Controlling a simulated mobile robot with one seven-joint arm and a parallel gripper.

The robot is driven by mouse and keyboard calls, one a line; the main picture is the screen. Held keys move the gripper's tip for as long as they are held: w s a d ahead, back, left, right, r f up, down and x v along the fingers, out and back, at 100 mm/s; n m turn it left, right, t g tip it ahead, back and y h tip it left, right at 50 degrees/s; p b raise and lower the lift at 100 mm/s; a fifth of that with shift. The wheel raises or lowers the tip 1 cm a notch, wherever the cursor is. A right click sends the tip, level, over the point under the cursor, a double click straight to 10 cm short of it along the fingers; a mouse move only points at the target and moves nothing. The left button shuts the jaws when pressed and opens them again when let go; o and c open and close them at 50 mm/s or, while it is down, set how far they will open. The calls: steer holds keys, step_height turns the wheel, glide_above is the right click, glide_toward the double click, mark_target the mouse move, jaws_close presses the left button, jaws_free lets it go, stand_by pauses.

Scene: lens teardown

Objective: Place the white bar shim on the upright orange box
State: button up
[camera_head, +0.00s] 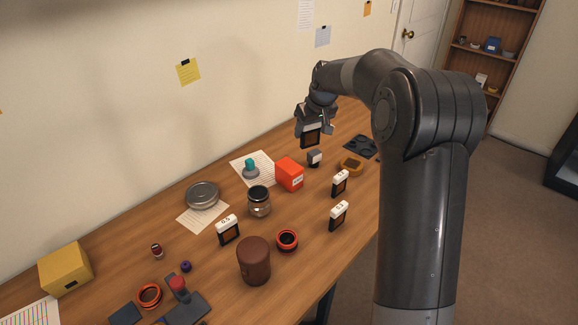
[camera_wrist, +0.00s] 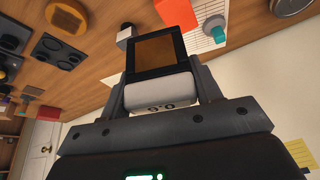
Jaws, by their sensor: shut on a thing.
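My gripper (camera_head: 314,125) is raised over the back right of the table. It is shut on a shim (camera_wrist: 157,55), a black frame with an amber window and a white, numbered bar. In the wrist view the white bar (camera_wrist: 160,93) sits between the fingers; in the head view the frame (camera_head: 311,139) hangs below them. The upright orange box (camera_head: 289,175) stands on the table, lower and to the left of my gripper, apart from the shim. It shows partly behind the shim in the wrist view (camera_wrist: 176,12).
Similar white-topped shims stand at the right (camera_head: 340,184), below it (camera_head: 338,215), and near the centre (camera_head: 227,230). A small grey block (camera_head: 314,158) and an amber ring (camera_head: 351,166) are near the box. A jar (camera_head: 259,201) stands left of it.

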steer(key=d, duration=0.4)
glide_above(288, 164)
steer(key=shift+f, duration=5.15)
steer(key=shift+f, duration=0.2)
steer(key=o, duration=1)
steer(key=shift+r, duration=0.1)
